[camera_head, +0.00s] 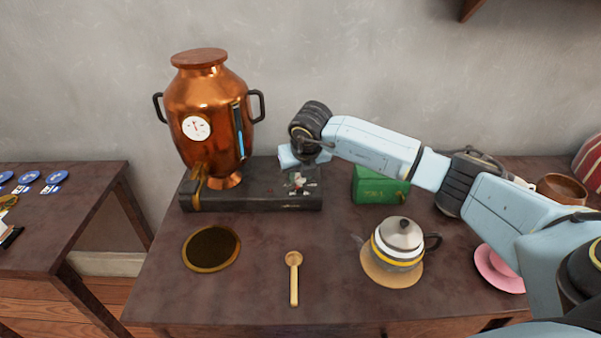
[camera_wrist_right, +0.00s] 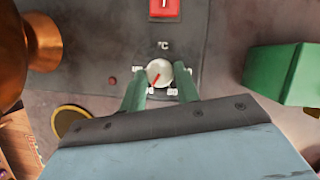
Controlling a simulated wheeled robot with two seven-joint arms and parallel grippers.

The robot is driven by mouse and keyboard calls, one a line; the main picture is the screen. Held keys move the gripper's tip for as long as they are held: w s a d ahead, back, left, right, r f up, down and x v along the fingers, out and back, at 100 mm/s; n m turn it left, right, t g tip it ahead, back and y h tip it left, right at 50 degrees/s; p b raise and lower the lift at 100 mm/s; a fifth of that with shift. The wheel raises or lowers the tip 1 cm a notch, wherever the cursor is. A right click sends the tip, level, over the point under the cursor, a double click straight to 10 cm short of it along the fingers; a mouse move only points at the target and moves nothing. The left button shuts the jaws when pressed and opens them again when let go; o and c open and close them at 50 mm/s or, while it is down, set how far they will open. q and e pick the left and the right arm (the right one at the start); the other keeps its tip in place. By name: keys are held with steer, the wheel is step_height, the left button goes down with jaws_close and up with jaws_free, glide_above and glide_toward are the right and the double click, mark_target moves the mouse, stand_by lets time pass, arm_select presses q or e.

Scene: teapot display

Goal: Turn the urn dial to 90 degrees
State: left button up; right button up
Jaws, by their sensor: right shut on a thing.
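The copper urn (camera_head: 208,105) stands on a long dark base (camera_head: 235,196) at the back of the table. In the right wrist view the dial (camera_wrist_right: 161,72) is a round white knob on that base, with a red pointer slanting to the lower left and small number labels around it. A "°C" mark is above it. My right gripper (camera_head: 299,183) is over the right part of the base. In the wrist view its two green fingers (camera_wrist_right: 161,84) are on either side of the dial, shut on it. The dial is hard to make out in the head view. My left gripper is out of view.
A red switch (camera_wrist_right: 165,8) and small red light (camera_wrist_right: 112,80) are on the base. A green box (camera_head: 380,187) stands right of it. In front are a round dark mat (camera_head: 211,249), wooden spoon (camera_head: 294,280), teapot (camera_head: 398,243) and pink saucer (camera_head: 492,268).

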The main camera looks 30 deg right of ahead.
steer(key=o, duration=1)
steer(key=shift+c, duration=0.2)
steer(key=shift+r, duration=0.2)
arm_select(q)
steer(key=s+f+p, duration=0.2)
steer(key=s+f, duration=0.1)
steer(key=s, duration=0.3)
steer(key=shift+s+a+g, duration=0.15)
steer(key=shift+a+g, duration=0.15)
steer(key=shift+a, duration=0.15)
arm_select(e)
steer(key=v, duration=1.3)
steer(key=shift+s+a+f, duration=0.1)
steer(key=shift+s, duration=0.05)
